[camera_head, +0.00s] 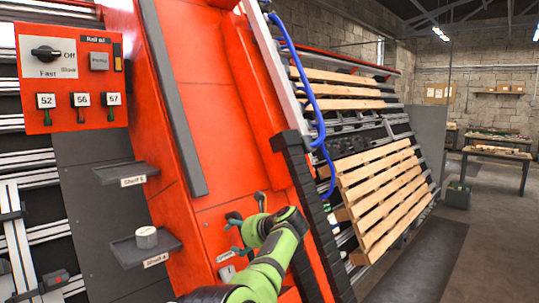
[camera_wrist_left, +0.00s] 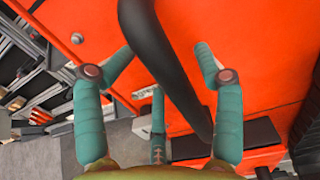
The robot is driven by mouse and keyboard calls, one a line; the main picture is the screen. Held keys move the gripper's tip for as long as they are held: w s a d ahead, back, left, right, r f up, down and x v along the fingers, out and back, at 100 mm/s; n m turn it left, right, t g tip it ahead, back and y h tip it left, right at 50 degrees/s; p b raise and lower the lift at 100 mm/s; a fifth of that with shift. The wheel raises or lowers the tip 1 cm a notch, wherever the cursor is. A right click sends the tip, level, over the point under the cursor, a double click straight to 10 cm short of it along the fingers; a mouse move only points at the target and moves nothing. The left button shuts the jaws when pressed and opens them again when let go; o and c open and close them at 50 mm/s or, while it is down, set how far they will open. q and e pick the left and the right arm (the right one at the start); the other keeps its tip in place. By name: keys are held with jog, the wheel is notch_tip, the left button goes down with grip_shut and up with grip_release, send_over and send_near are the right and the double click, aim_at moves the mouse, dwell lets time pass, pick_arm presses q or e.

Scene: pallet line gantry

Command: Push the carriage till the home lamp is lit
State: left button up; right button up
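The carriage appears to be the large orange-red body (camera_head: 215,105) that leans across the middle of the head view. My left gripper (camera_head: 236,222), with its green wrist, is close to its lower front. In the left wrist view my left gripper's teal fingers (camera_wrist_left: 165,52) are spread apart. A thick black bar (camera_wrist_left: 172,70) runs between them, with gaps on both sides and the orange surface (camera_wrist_left: 260,50) behind. I cannot tell whether the bar touches the palm. My right gripper is not in view. I cannot make out a home lamp in either view.
A red control box (camera_head: 75,85) with an Off/Fast/Slow knob stands at the upper left. Wooden pallet slats (camera_head: 385,200) lean at the right.

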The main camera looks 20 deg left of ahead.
pick_arm(q)
jog(key=shift+v, duration=0.75)
jog(key=shift+d+r, duration=0.15)
jog(key=shift+r, duration=0.05)
jog(key=shift+w, duration=0.15)
jog(key=shift+d+r, duration=0.2)
jog(key=shift+d, duration=0.25)
jog(key=v, duration=0.8)
jog(key=shift+s+d, duration=0.2)
jog(key=shift+s, duration=0.2)
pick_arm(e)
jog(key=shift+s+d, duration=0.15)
pick_arm(q)
jog(key=shift+r, duration=0.15)
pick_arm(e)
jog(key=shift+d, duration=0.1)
